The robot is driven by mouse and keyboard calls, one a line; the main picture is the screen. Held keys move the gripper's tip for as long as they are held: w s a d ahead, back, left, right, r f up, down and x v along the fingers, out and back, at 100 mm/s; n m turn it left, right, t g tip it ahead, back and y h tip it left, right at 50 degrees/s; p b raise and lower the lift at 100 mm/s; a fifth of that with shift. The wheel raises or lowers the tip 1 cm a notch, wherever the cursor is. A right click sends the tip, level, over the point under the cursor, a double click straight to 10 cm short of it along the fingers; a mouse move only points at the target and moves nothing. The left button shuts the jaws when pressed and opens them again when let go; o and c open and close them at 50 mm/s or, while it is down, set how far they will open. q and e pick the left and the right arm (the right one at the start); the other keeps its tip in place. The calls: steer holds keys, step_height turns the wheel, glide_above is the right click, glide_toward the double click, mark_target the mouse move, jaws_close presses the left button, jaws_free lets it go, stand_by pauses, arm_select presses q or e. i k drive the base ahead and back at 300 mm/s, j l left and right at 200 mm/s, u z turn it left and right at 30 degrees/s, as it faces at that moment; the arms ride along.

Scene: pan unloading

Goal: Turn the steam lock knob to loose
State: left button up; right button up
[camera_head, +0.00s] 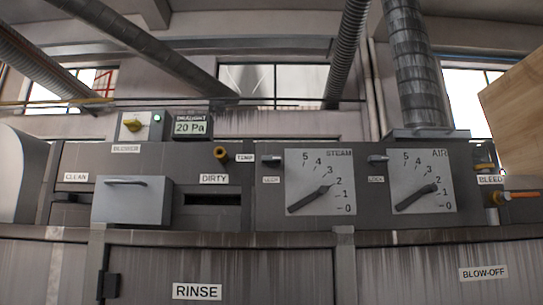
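The steam lock knob (270,160) is a small dark grey bar-shaped knob on the panel, just left of the steam dial (310,168). It appears to lie roughly level, with a small label (271,180) below it that seems to read LOCK. The steam dial is a pale square plate marked 0 to 5. Its dark pointer lever (310,199) slants from lower left to upper right, its upper end near 2. Neither of my grippers is in view, and nothing touches the knob.
A similar air lock knob (377,159) sits between the steam dial and the air dial (438,178). A wooden panel (515,115) juts in at upper right. The panel front is clear.

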mark_target(270, 161)
steer(key=i+j+z, duration=0.25)
steer(key=i+j, duration=0.15)
steer(key=i+j+z, duration=0.25)
steer(key=i+j, duration=0.25)
steer(key=k+l, duration=0.4)
steer(key=k, duration=0.1)
